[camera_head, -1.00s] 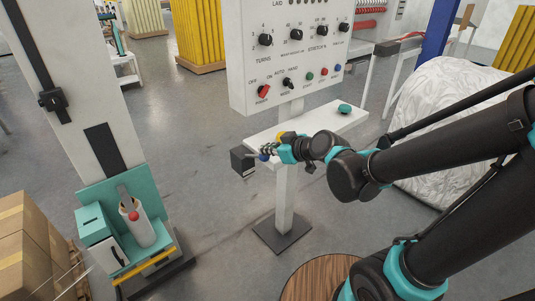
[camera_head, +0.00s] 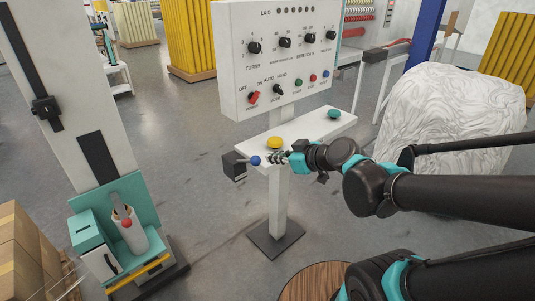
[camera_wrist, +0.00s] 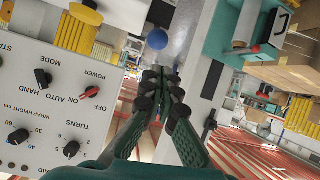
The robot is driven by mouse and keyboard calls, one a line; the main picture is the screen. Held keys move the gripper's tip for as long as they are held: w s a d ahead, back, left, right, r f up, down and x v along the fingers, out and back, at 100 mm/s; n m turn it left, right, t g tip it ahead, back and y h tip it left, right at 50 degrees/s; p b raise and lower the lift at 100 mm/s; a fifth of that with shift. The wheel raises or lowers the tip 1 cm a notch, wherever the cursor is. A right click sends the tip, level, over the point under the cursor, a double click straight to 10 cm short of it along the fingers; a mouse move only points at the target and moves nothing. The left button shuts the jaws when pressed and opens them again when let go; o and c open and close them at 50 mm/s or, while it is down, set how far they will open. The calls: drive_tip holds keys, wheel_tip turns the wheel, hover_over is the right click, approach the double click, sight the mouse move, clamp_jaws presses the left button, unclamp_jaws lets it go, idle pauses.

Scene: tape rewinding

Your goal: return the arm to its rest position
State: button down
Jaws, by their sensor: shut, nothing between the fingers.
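My gripper (camera_head: 277,157) is shut and empty. In the head view it hovers by the front of the control stand's white shelf, close to a blue ball knob (camera_head: 255,160) on a black box (camera_head: 234,167) and just below a yellow button (camera_head: 274,142). In the wrist view the shut fingers (camera_wrist: 161,78) point at the blue knob (camera_wrist: 157,39), which shows beyond the tips; I cannot tell whether they touch. My dark arm with teal joints comes in from the right of the head view.
The control panel (camera_head: 287,75) with dials and switches stands above the shelf, which also bears a green button (camera_head: 334,113). A wrapping column (camera_head: 75,110) with a teal carriage stands left. A white-wrapped load (camera_head: 440,120) is right. Cardboard boxes (camera_head: 22,240) sit lower left.

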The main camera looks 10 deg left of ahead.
drive_tip(key=shift+s+d, duration=0.2)
drive_tip(key=shift+d, duration=0.05)
drive_tip(key=s+d+f+m+g+h, duration=0.1)
drive_tip(key=s+d+f+m+h, duration=0.1)
drive_tip(key=d+f+m+h, duration=0.3)
drive_tip(key=s+d+f+m+g+h, duration=0.2)
drive_tip(key=d+f+m+h, duration=0.3)
drive_tip(key=d, duration=1.5)
wheel_tip(320, 180, down, 6)
drive_tip(key=shift+s+d+r+m, duration=0.1)
drive_tip(key=shift+s+d+m, duration=0.35)
drive_tip(key=shift+m, duration=0.65)
